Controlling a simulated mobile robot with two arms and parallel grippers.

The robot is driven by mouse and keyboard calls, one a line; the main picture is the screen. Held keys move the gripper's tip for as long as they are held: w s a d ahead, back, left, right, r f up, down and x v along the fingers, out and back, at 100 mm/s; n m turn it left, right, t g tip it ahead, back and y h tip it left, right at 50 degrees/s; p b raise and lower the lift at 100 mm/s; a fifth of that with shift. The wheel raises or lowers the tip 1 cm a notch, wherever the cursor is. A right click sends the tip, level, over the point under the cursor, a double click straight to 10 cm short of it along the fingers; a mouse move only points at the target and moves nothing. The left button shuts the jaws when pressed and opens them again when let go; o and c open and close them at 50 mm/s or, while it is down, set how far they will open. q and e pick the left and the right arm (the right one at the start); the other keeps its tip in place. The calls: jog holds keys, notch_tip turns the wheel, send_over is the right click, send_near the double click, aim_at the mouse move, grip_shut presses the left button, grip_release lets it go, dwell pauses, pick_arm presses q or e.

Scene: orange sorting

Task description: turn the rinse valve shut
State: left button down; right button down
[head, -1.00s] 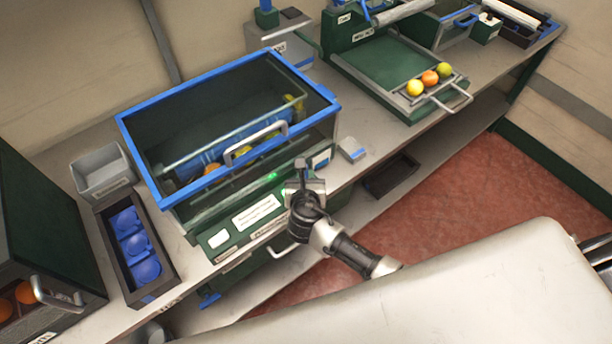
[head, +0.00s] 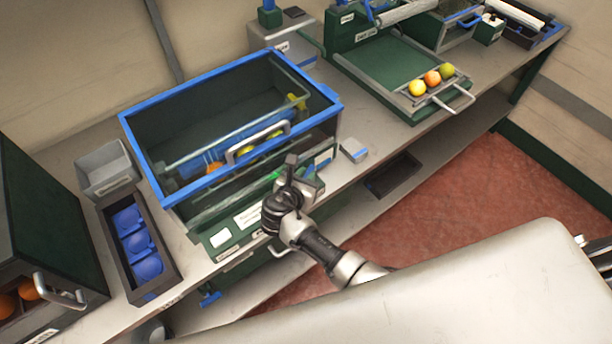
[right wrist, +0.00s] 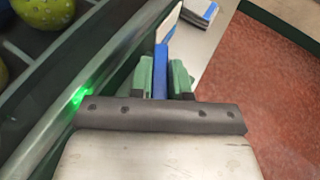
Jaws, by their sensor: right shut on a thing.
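My right gripper (head: 301,181) is at the front panel of the blue-rimmed wash tank (head: 222,189), right of its white label. In the right wrist view its two green fingers (right wrist: 166,74) are closed on a narrow blue bar (right wrist: 161,60), which looks like the rinse valve's handle. The gripper hides most of the valve in the head view, so its exact angle cannot be told. A green light (right wrist: 78,98) glows on the panel edge beside the gripper.
Oranges and yellow fruit lie inside the tank. A small blue-and-white block (head: 354,150) sits on the bench to the right. A dark tray with blue cups (head: 137,243) and a grey bin (head: 104,171) stand left. A tray with three fruits (head: 416,88) is at the back right.

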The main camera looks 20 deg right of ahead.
jog(key=c, duration=1.1)
grip_release()
jog(key=shift+s, duration=0.1)
jog(key=b+v, duration=0.1)
jog(key=v, duration=0.9)
jog(key=shift+s+a+r, duration=0.2)
jog(key=shift+a, duration=0.05)
